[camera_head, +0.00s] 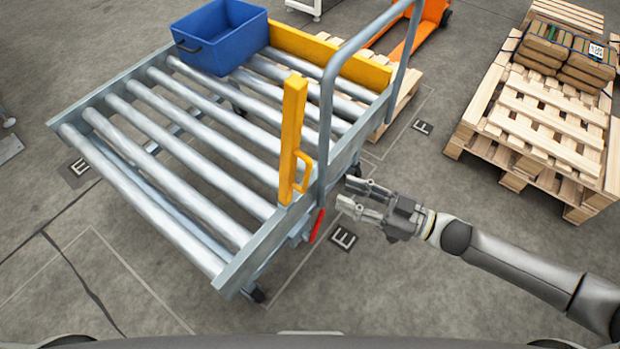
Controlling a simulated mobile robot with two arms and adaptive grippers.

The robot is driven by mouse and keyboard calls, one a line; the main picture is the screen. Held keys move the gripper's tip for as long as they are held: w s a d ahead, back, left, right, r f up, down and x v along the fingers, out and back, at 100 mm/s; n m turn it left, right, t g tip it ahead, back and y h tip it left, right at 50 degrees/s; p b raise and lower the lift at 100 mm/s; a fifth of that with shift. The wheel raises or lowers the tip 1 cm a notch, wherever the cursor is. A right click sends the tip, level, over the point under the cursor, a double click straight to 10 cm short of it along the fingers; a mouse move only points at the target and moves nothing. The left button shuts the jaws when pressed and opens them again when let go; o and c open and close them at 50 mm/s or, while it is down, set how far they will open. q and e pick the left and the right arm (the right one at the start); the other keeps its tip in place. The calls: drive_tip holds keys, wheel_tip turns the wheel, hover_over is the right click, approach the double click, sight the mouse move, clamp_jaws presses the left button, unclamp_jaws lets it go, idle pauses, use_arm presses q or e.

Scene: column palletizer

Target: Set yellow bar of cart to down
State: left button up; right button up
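The cart (185,165) has a bed of grey metal rollers and a tall grey handle frame (328,115) on its right side. A yellow bar (291,130) with a small yellow grip (303,172) stands upright at the cart's right edge, beside the handle frame. My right gripper (345,194) comes in from the right and is open and empty. Its fingers point left toward the cart frame, a little right of the yellow bar's lower end and the red lever (317,226); it looks apart from both. My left gripper is not in view.
A blue bin (218,38) sits at the cart's far end, beside a fixed yellow board (360,70). Wooden pallets (545,120), with stacked brown boxes (568,55), stand at the right. An orange pallet jack (405,45) is behind. Floor around my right arm is clear.

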sight(307, 178)
drive_tip(key=p+x, duration=0.1)
drive_tip(key=x, duration=0.9)
drive_tip(key=shift+w+a, duration=0.15)
drive_tip(key=shift+a, duration=0.2)
clamp_jaws()
